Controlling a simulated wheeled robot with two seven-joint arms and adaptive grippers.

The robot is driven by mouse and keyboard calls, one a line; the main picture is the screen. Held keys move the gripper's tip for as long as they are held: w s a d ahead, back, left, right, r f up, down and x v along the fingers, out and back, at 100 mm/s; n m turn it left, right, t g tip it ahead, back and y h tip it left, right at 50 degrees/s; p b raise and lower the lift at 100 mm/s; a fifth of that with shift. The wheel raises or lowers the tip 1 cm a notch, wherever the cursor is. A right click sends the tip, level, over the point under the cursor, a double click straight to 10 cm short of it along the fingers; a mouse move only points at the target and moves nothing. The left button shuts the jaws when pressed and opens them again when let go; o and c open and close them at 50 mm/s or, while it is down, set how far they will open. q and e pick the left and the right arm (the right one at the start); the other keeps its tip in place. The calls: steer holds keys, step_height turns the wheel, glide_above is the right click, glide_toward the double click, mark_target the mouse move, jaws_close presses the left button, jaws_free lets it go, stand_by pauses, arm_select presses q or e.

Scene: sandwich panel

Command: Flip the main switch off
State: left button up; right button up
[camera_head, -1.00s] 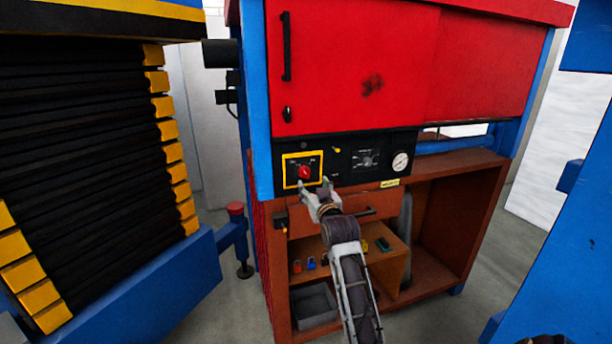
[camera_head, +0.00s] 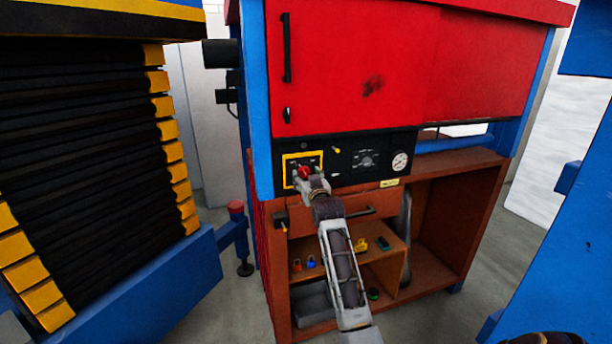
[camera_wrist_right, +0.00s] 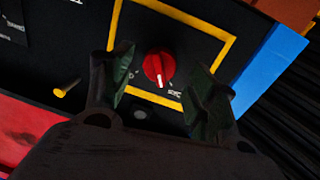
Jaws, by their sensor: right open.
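The main switch is a red rotary knob (camera_head: 304,172) inside a yellow square frame (camera_head: 286,170) on the black control panel (camera_head: 345,172). In the right wrist view the knob (camera_wrist_right: 158,66) lies between the two fingers and its white mark points down. My right gripper (camera_head: 309,180) is in front of the knob and partly covers the frame's lower right. In the wrist view the right gripper (camera_wrist_right: 166,70) is open, with a gap visible on both sides of the knob. My left gripper is not in view.
A round gauge (camera_head: 400,161) and a small yellow lever (camera_head: 336,150) sit on the panel. Below are a brown drawer (camera_head: 340,212) and an open shelf with padlocks (camera_head: 311,262). A red sliding door (camera_head: 350,60) is above. A blue machine (camera_head: 165,275) stands left.

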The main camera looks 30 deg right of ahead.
steer(key=shift+x, duration=0.95)
steer(key=c, duration=1)
steer(key=shift+n+p, duration=0.8)
steer(key=shift+n, duration=0.7)
steer(key=shift+c, duration=0.3)
